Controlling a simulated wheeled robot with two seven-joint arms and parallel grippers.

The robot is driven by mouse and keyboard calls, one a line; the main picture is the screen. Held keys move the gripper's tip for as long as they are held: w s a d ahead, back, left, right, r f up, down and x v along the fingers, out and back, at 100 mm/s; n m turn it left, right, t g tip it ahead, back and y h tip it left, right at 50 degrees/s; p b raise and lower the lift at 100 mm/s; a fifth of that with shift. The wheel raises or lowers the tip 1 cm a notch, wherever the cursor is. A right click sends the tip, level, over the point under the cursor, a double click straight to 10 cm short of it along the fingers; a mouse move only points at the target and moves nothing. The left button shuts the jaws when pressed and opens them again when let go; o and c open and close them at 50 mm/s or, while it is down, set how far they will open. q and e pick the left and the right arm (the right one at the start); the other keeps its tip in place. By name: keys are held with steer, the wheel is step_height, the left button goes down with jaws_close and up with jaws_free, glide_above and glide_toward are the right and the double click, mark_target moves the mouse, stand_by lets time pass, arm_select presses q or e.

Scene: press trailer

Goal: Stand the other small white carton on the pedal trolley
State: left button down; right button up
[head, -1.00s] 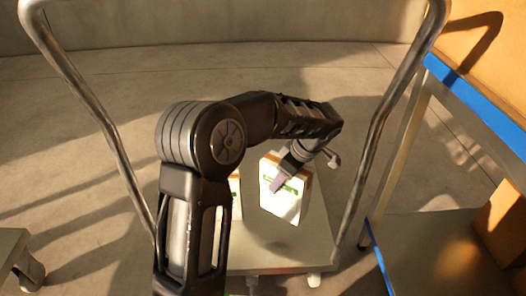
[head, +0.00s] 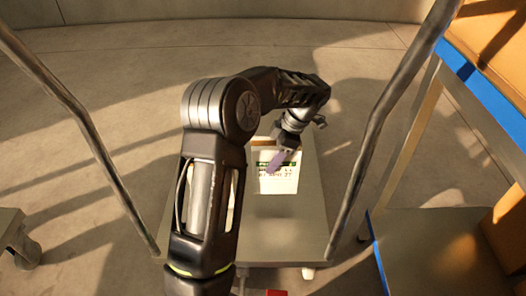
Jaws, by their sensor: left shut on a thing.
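The pedal trolley (head: 300,236) stands ahead of me, its grey deck low between two tall metal handle bars. My left gripper (head: 272,172) is shut on a small white carton (head: 280,184) with a green label and dark print. The carton is over the right-middle part of the deck and looks about upright; I cannot tell whether its base touches the deck. A white surface (head: 232,188), possibly the other carton, shows beside my left arm, which hides most of it. A small red part (head: 276,292), possibly the pedal, shows at the bottom edge. My right gripper is not in view.
A blue-edged table (head: 485,92) with a brown box (head: 492,28) on top stands at right, with a lower shelf (head: 425,250) and another brown box (head: 508,232). A grey wheeled base (head: 14,232) is at left. The floor behind the trolley is clear.

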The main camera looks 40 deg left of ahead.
mark_target(284, 180)
arm_select(q)
steer(key=shift+f+b, duration=0.45)
steer(key=shift+f, duration=1.15)
steer(key=shift+f+b, duration=1.05)
steer(key=shift+f, duration=1.55)
steer(key=shift+c, duration=2.4)
jaws_free()
steer(key=p+v, duration=0.3)
steer(key=v, duration=0.4)
steer(key=shift+r, duration=0.25)
